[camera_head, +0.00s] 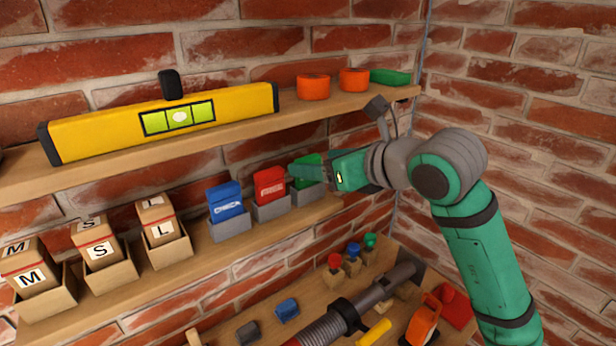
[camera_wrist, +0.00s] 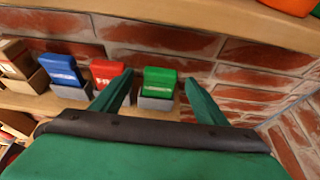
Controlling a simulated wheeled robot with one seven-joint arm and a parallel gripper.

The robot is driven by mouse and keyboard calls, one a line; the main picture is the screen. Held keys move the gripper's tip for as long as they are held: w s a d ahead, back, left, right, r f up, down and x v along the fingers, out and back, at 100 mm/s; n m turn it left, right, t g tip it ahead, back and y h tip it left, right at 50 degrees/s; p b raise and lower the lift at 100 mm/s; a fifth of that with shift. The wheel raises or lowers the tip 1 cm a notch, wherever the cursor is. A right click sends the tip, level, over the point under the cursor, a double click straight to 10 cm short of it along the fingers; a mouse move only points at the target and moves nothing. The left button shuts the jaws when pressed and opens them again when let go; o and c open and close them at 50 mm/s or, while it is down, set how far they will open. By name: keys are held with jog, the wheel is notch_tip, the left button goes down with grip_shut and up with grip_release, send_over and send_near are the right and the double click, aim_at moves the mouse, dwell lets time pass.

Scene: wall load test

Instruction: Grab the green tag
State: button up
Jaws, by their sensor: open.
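The green tag (camera_wrist: 159,80) stands upright in a small grey holder (camera_wrist: 157,101) on the middle shelf. In the wrist view my gripper (camera_wrist: 158,88) is open and empty, with one green finger on each side of the tag in the picture. The fingers look short of the tag, but I cannot tell the exact gap.
A red tag (camera_head: 269,186) and a blue tag (camera_head: 225,201) stand in grey holders left of the green one. Lettered boxes (camera_head: 96,243) are farther left. The upper shelf (camera_head: 236,127) with a yellow level (camera_head: 90,132) and orange cups (camera_head: 313,87) overhangs. Tools lie below.

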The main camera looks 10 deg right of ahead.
aim_at(308, 162)
jog(key=x, duration=0.4)
jog(key=shift+w+f, duration=0.2)
jog(key=shift+w, duration=0.1)
jog(key=c, duration=1.4)
